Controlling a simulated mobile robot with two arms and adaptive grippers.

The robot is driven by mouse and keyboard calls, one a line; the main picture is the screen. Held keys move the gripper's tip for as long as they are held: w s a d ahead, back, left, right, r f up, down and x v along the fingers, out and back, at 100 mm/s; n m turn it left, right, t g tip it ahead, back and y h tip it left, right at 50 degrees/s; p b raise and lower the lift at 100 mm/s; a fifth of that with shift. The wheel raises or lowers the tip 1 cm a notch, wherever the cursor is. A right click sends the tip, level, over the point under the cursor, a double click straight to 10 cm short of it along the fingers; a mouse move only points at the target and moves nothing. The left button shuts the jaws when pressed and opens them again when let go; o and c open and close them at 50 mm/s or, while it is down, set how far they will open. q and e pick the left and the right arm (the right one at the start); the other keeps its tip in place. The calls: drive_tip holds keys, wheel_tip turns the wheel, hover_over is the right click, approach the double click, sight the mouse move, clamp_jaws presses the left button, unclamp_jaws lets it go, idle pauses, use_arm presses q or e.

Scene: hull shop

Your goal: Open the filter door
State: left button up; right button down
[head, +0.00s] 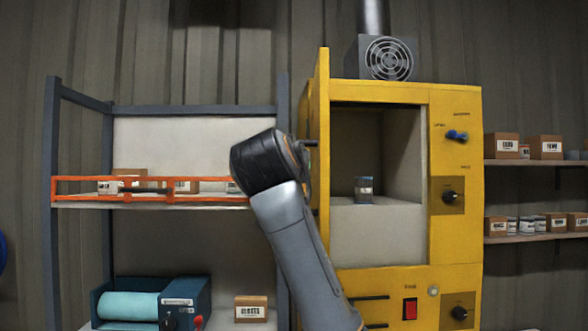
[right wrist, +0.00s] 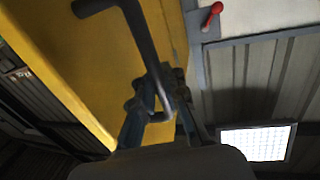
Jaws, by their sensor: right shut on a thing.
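The yellow cabinet (head: 455,240) stands right of centre in the head view, its upper compartment uncovered. A yellow door (head: 323,150) stands swung out at the compartment's left side, seen nearly edge-on. In the right wrist view the yellow door panel (right wrist: 100,60) fills the upper left and carries a dark bar handle (right wrist: 138,35). My right gripper (right wrist: 160,98) is shut on this handle. In the head view my right arm covers part of the door's outer side, and the fingers are hidden. My left gripper is not in view.
A small dark canister (head: 364,189) stands inside the compartment. A grey shelf rack (head: 195,110) with an orange rail (head: 75,189) stands close on the left, beside the door. A fan unit (head: 388,58) sits on top. Shelves with boxes (head: 502,145) are at right.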

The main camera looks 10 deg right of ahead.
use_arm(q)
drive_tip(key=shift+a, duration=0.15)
use_arm(e)
drive_tip(key=shift+a+f, duration=0.2)
drive_tip(key=shift+a, duration=0.05)
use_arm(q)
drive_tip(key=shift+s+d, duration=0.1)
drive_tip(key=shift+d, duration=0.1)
use_arm(e)
drive_tip(key=c, duration=1.7)
unclamp_jaws()
drive_tip(key=shift+r, duration=0.1)
drive_tip(key=shift+s+a+r, duration=0.15)
drive_tip(key=shift+s, duration=0.1)
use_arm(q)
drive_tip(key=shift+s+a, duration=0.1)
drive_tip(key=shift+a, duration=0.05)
use_arm(e)
drive_tip(key=v, duration=1.2)
